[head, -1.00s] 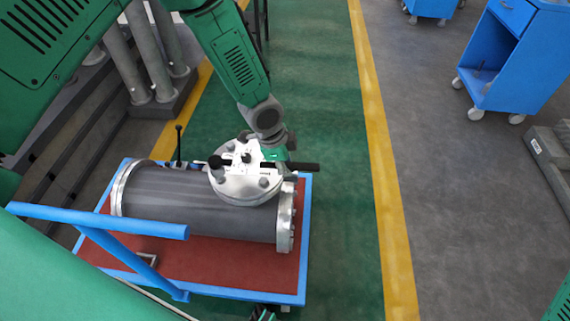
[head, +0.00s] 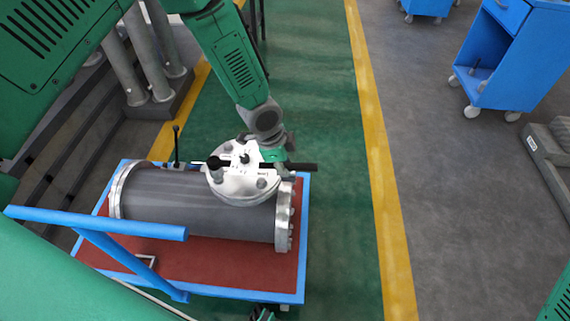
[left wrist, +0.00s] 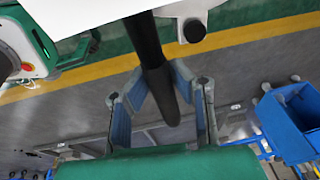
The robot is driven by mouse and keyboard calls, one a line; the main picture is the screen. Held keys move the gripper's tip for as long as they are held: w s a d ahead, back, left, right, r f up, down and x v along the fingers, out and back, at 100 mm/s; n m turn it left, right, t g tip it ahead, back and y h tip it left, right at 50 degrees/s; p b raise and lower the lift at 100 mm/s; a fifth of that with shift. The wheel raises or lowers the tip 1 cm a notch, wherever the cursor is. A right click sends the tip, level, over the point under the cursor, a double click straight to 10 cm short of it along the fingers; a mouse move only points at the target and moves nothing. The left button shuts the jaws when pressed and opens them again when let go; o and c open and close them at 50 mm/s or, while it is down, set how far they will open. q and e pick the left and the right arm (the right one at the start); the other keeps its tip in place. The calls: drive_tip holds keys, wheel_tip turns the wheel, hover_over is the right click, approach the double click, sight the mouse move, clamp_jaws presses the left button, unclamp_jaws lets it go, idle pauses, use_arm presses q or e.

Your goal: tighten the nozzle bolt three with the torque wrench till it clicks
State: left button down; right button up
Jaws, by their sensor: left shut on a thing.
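The flanged shell (head: 200,203) is a grey cylinder lying on a cart, with a round bolted nozzle flange (head: 245,188) on top. Several bolts stand around the flange; I cannot tell which is bolt three. The torque wrench lies across the flange top, and its black handle (head: 304,167) sticks out to the right. My left gripper (head: 276,153) is at the handle side of the wrench, above the flange's right edge. In the left wrist view its fingers are shut around the black handle (left wrist: 152,58). The wrench's seat on a bolt is not clear.
The blue cart (head: 303,235) has a red top and a blue push bar (head: 100,222) at the front left. A black lever (head: 176,145) stands behind the shell. Grey pipes (head: 150,55) stand at the back left. A blue cabinet (head: 515,60) is at the right. The floor between is clear.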

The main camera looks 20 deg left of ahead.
use_arm(q)
drive_tip(key=shift+f+b, duration=0.6)
drive_tip(key=shift+f, duration=0.45)
drive_tip(key=shift+r, duration=0.15)
drive_tip(key=shift+r+p, duration=0.7)
drive_tip(key=shift+p, duration=0.1)
drive_tip(key=shift+a, duration=0.2)
idle(0.5)
drive_tip(key=shift+p, duration=0.35)
idle(0.6)
drive_tip(key=shift+f+b, duration=0.75)
drive_tip(key=shift+f, duration=0.45)
drive_tip(key=shift+s, duration=0.15)
idle(0.3)
